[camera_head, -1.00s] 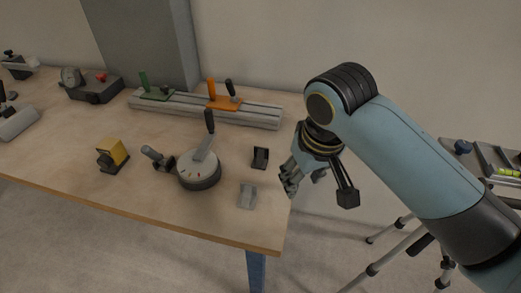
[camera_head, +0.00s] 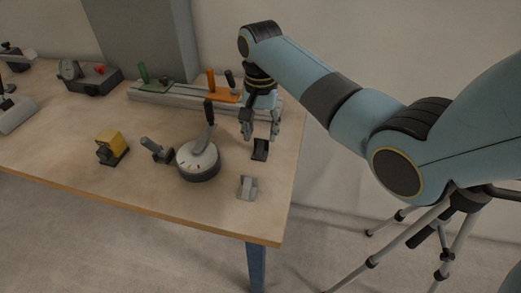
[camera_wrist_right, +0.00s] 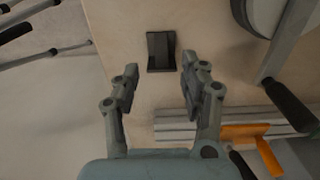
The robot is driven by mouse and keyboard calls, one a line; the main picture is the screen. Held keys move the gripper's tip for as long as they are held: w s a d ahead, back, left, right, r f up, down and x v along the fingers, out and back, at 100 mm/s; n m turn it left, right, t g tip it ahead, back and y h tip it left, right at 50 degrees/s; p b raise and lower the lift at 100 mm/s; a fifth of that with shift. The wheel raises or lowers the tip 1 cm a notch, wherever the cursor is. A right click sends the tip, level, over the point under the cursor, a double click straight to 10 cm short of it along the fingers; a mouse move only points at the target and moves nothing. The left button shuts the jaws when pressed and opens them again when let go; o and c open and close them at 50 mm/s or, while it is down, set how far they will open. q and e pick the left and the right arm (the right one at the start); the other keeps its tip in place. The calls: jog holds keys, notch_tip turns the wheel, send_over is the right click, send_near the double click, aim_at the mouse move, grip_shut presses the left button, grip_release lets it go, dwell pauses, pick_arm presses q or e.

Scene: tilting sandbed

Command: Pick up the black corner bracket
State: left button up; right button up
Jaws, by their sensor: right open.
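The black corner bracket (camera_head: 260,149) lies on the table near its right edge, right of the round grey device. It also shows in the right wrist view (camera_wrist_right: 161,51), just beyond and between the fingertips. My right gripper (camera_head: 261,136) is open and empty, above and slightly behind the bracket in the head view. Its two fingers (camera_wrist_right: 158,78) stand apart in the wrist view, with bare table between them. I cannot see it touching the bracket. My left gripper is not in view.
A grey bracket (camera_head: 247,187) lies nearer the front edge. The round device (camera_head: 198,163) with an upright black-handled lever stands left of the bracket. A rail (camera_head: 176,99) with green and orange clamps lies behind. A yellow-black block (camera_head: 112,148) is farther left.

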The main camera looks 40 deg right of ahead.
aim_at(261, 147)
notch_tip(261, 147, down, 6)
jog(key=shift+w+r, duration=0.1)
jog(key=shift+w, duration=0.05)
grip_shut()
dwell(0.4)
